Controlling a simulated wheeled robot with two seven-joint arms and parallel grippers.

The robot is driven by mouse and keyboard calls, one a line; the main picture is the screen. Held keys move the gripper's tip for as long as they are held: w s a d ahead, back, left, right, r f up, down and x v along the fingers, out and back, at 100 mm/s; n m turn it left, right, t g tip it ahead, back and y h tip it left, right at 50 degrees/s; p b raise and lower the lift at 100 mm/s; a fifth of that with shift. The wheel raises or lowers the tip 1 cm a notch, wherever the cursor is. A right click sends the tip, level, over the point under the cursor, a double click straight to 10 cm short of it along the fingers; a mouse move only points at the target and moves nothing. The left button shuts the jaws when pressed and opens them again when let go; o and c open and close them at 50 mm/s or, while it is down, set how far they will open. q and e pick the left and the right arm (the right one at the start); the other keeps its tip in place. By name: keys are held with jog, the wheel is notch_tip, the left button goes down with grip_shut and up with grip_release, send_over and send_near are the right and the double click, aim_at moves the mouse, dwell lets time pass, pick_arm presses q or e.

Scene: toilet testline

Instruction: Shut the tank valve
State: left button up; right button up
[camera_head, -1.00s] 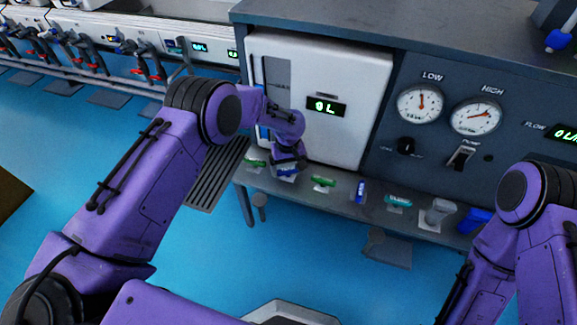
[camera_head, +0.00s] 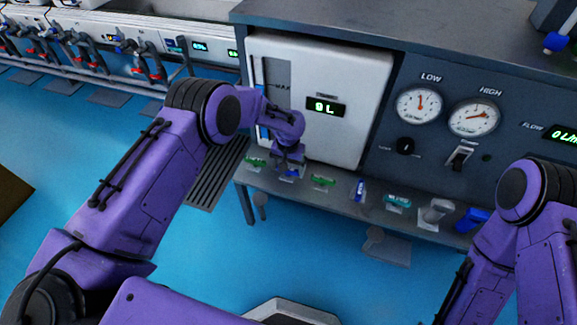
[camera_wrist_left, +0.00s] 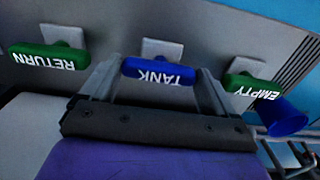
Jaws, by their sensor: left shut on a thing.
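The tank valve has a blue handle marked TANK (camera_wrist_left: 158,71), mounted on a light square plate in the left wrist view. In the head view the same blue handle (camera_head: 288,175) sits on the ledge under the white tank panel, partly hidden by my gripper. My left gripper (camera_wrist_left: 157,82) is shut on this handle, one finger at each end of it. In the head view my left gripper (camera_head: 289,161) reaches down to the ledge, and its fingertips are hard to make out. My right gripper is not in view; only my right arm shows.
A green RETURN handle (camera_wrist_left: 48,56) and a green EMPTY handle (camera_wrist_left: 252,88) flank the valve closely. A blue funnel-like part (camera_wrist_left: 280,117) lies beyond EMPTY. The white panel (camera_head: 350,70) with a litre readout (camera_head: 326,107) stands behind. Several more handles line the ledge rightward.

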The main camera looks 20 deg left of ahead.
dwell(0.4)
pick_arm(q)
jog(key=o, duration=0.8)
notch_tip(320, 180, up, 10)
jog(key=shift+r+p, duration=0.25)
jog(key=shift+p, duration=0.75)
